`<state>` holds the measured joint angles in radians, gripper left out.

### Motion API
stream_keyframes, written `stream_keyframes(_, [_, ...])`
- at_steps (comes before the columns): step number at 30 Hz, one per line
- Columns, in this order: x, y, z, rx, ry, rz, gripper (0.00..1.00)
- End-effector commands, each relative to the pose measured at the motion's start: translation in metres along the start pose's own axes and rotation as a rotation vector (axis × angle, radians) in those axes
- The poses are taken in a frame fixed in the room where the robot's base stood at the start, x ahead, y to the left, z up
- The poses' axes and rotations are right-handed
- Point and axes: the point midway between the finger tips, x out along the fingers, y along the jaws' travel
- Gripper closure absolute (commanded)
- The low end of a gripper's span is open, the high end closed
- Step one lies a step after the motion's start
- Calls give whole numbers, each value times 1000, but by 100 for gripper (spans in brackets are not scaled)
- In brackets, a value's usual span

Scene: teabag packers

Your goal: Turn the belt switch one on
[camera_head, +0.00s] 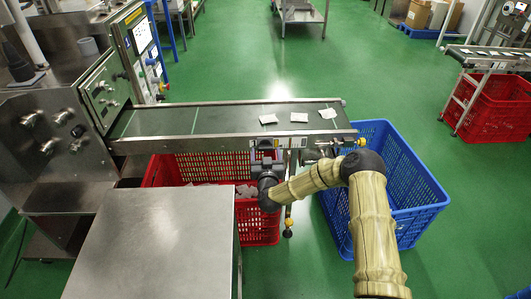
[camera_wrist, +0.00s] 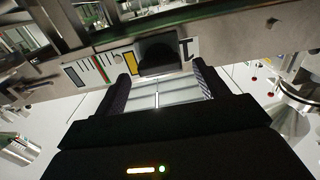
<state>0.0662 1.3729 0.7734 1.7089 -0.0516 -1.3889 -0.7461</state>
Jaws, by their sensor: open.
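The belt switch is a dark knob (camera_wrist: 160,55) on a pale plate with a yellow patch and line marks, fixed to the metal side of the conveyor belt (camera_head: 185,120). My gripper (camera_wrist: 160,76) is open in the wrist view. Its two dark fingers point at the plate, with the knob between and just beyond their tips. I cannot tell whether they touch it. In the head view my gripper (camera_head: 267,160) is at the belt's front side, toward its right end, and hides the switch there. The knob's setting is not clear.
Several white teabag packets (camera_head: 299,117) lie on the belt. A red crate (camera_head: 263,222) stands under it and a blue crate (camera_head: 415,190) at its right end. A steel table (camera_head: 160,245) is at front left. A control cabinet (camera_head: 104,92) stands left of the belt.

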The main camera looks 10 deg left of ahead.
Motion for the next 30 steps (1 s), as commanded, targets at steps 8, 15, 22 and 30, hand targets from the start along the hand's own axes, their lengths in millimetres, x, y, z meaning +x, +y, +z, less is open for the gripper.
stream_keyframes(8, [19,0,0,-1,0,0,27])
stream_keyframes(15, [19,0,0,-1,0,-1,29])
stream_keyframes(22, [19,0,0,0,-1,-1,72])
stream_keyframes(30, [19,0,0,15,-1,-1,72])
